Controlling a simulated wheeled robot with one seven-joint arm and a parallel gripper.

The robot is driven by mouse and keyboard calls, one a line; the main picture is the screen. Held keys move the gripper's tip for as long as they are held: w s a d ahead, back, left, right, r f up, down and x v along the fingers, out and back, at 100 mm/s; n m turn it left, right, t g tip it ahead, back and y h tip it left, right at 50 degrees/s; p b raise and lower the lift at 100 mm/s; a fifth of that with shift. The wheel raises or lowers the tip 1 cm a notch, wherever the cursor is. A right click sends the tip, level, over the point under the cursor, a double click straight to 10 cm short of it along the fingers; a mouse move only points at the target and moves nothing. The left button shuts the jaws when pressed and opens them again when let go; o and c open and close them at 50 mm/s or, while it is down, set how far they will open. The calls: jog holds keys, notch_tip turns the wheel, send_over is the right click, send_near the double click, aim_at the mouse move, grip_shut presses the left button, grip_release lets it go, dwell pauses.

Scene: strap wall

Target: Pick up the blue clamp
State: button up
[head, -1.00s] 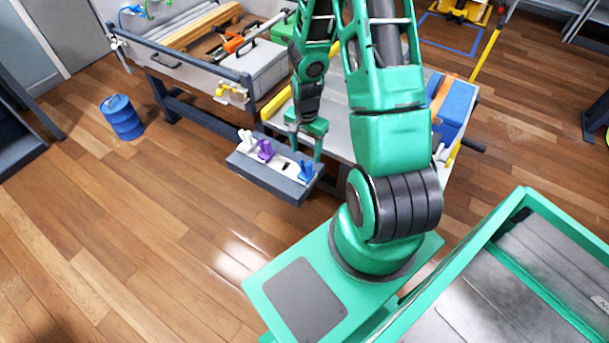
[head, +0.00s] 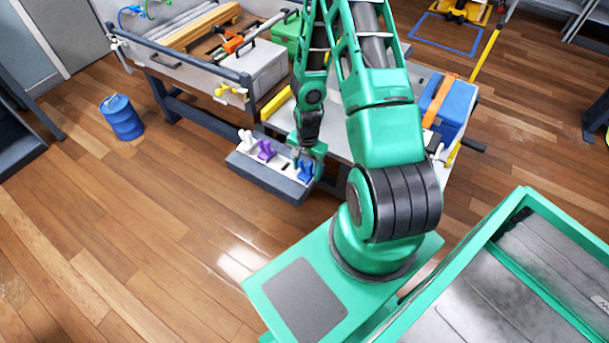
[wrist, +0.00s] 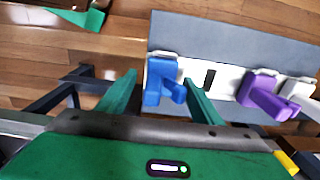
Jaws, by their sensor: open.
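The blue clamp (head: 305,171) stands at the right end of the white strip on a grey shelf (head: 262,178) in the head view. In the wrist view the blue clamp (wrist: 161,82) lies between my two green fingers, a little beyond their tips. My gripper (wrist: 160,85) is open, with its fingers on either side of the clamp; I cannot tell whether either one touches it. In the head view my gripper (head: 308,152) is right at the clamp and hides part of it.
A purple clamp (wrist: 265,95) and a white clamp (wrist: 298,90) stand on the same strip, beside a dark slot (wrist: 210,78). A workbench (head: 180,75) is behind the shelf. A blue barrel (head: 121,117) stands on the floor to the left. The floor in front is clear.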

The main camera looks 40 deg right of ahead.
jog(key=shift+f, duration=0.8)
jog(key=c, duration=0.9)
jog(key=shift+r, duration=0.15)
